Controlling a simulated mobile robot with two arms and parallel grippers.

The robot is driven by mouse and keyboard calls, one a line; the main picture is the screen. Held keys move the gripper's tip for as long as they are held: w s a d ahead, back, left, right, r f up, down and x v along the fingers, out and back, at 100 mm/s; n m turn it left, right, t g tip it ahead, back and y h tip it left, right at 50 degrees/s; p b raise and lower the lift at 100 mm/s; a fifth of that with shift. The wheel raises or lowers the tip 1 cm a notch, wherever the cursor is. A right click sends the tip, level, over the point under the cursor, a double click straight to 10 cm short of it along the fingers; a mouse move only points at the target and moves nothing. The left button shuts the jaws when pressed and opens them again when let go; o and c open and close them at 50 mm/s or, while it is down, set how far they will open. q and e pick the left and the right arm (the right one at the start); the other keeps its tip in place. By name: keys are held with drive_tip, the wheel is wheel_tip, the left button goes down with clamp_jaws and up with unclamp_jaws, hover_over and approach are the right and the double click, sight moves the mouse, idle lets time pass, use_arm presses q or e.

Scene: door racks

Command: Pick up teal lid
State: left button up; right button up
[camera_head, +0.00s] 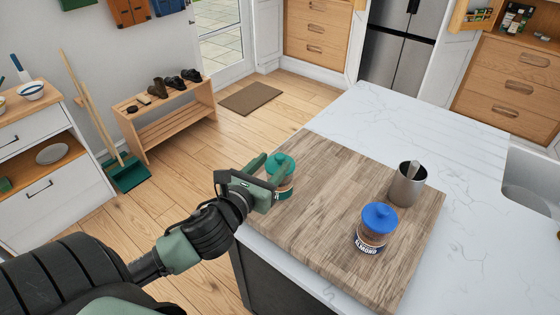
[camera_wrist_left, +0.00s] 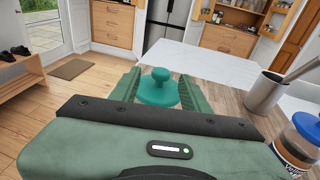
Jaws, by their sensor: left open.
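The teal lid (camera_head: 280,161) with a round knob sits on a jar (camera_head: 285,186) at the left edge of the wooden board. My left gripper (camera_head: 268,176) is open at this jar, its fingers at about lid height. In the left wrist view the teal lid (camera_wrist_left: 159,88) shows between the two green fingers (camera_wrist_left: 158,90), with its knob upright. Whether the fingers touch the lid I cannot tell. The jar body is partly hidden by the gripper. My right gripper is not in view.
A jar with a blue lid (camera_head: 379,218) stands on the wooden board (camera_head: 330,190), to the right. A grey metal cup (camera_head: 407,185) with a utensil stands behind it. The white counter (camera_head: 460,180) is clear around the board. A sink (camera_head: 530,178) lies far right.

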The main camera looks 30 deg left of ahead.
sight(278, 159)
use_arm(q)
drive_tip(key=w, duration=0.2)
drive_tip(key=w+p, duration=0.1)
drive_tip(key=w, duration=0.1)
drive_tip(key=shift+a+f, duration=0.15)
drive_tip(key=shift+f, duration=0.15)
drive_tip(key=shift+w+f, duration=0.1)
drive_tip(key=shift+w, duration=0.1)
drive_tip(key=shift+s, duration=0.1)
drive_tip(key=c, duration=0.8)
clamp_jaws()
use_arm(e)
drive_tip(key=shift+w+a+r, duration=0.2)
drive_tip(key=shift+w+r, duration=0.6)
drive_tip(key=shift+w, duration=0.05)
